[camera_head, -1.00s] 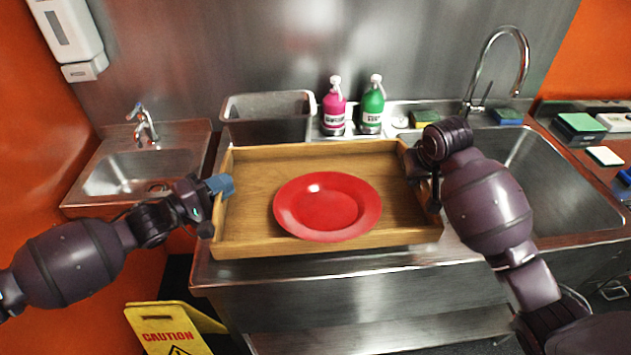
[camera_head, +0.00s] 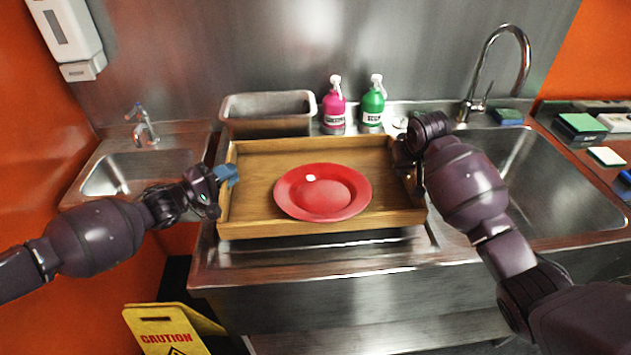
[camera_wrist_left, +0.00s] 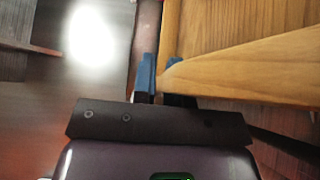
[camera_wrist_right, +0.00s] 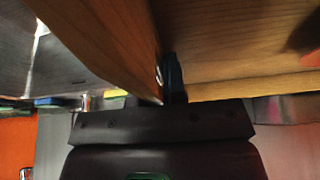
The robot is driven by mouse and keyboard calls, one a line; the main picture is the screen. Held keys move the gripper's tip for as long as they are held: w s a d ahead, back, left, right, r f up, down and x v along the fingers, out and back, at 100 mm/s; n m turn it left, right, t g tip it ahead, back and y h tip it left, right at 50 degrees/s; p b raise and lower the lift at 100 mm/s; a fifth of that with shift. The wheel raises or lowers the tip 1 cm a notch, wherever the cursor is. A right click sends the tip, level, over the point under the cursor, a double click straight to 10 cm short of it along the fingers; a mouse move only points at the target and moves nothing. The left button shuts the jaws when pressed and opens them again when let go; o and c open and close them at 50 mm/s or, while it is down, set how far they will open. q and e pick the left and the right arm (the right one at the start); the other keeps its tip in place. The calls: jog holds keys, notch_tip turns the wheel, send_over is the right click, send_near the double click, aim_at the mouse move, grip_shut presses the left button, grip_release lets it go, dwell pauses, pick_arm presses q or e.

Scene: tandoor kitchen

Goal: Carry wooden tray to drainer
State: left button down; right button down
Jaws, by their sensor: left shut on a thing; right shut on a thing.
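The wooden tray (camera_head: 258,172) is held level at the metal sink counter, and a red plate (camera_head: 322,192) lies in it. My left gripper (camera_head: 226,176) is shut on the tray's left wall. In the left wrist view one blue finger is outside the wall of the tray (camera_wrist_left: 240,68). My right gripper (camera_head: 408,166) is shut on the tray's right wall, and its fingers are mostly hidden in the head view. The right wrist view shows the tray's wall (camera_wrist_right: 110,45) between the fingers. The ridged drainer surface (camera_head: 320,254) shows below the tray's front edge.
A grey bin (camera_head: 268,116), a pink bottle (camera_head: 333,106) and a green bottle (camera_head: 373,102) stand behind the tray. A sink basin with a tall faucet (camera_head: 497,60) is at right. A small sink (camera_head: 135,172) is at left. A yellow caution sign (camera_head: 170,330) stands below.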

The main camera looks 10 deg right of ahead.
aim_at(232, 190)
pick_arm(q)
jog(key=shift+w, duration=0.4)
pick_arm(e)
jog(key=shift+w, duration=0.4)
jog(key=shift+f, duration=0.1)
pick_arm(q)
jog(key=shift+f, duration=0.25)
pick_arm(e)
jog(key=shift+f, duration=0.15)
